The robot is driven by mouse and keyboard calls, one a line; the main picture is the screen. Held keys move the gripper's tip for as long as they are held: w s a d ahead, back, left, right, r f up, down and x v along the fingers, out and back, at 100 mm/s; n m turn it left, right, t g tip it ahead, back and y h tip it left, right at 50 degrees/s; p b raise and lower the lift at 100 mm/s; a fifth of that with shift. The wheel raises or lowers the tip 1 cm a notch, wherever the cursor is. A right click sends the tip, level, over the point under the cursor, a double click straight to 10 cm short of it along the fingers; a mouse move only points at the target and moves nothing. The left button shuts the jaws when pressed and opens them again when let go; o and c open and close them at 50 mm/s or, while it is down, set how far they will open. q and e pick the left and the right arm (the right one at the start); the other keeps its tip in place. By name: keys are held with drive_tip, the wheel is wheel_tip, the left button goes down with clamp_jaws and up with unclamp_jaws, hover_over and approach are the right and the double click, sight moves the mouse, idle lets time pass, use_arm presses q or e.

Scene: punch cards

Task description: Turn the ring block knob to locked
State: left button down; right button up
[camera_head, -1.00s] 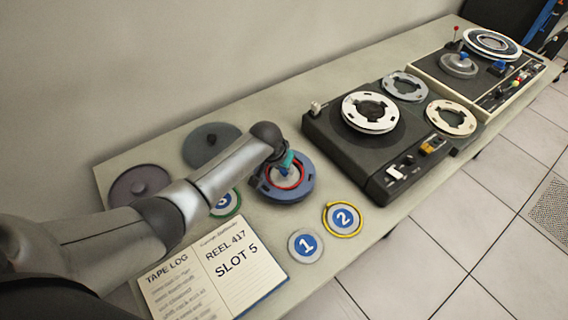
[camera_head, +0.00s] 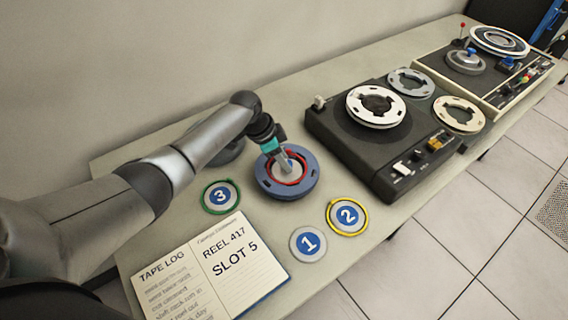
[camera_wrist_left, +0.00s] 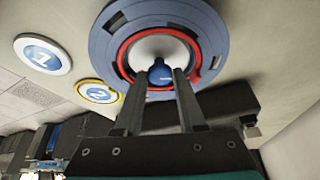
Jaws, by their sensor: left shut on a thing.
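The ring block is a round blue-grey disc (camera_head: 299,189) with a red ring (camera_head: 304,176) around its pale centre. It lies on the table left of the dark tape deck. In the left wrist view the ring block (camera_wrist_left: 108,45) fills the top, and its small blue knob (camera_wrist_left: 159,72) sits at the centre. My left gripper (camera_head: 287,166) reaches down onto the centre from the upper left. In the left wrist view its two fingers (camera_wrist_left: 158,85) are on either side of the knob, shut on it. The head view hides most of the knob behind the fingers. My right gripper is not in view.
Discs numbered 1 (camera_head: 307,244), 2 (camera_head: 347,216) and 3 (camera_head: 220,196) lie around the ring block. An open tape log (camera_head: 210,268) lies at the front left. The tape deck (camera_head: 345,150) stands close on the right, with another machine (camera_head: 440,72) beyond.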

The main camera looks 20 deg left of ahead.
use_arm(q)
drive_tip(key=shift+f+m+b, duration=0.1)
drive_tip(key=shift+m+b, duration=0.25)
drive_tip(key=shift+m, duration=0.15)
drive_tip(key=c, duration=0.5)
unclamp_jaws()
drive_tip(key=p+v, duration=0.2)
drive_tip(key=v, duration=1.3)
drive_tip(key=shift+w+r+p, duration=0.25)
drive_tip(key=shift+w+p, duration=0.05)
drive_tip(key=shift+a, duration=0.1)
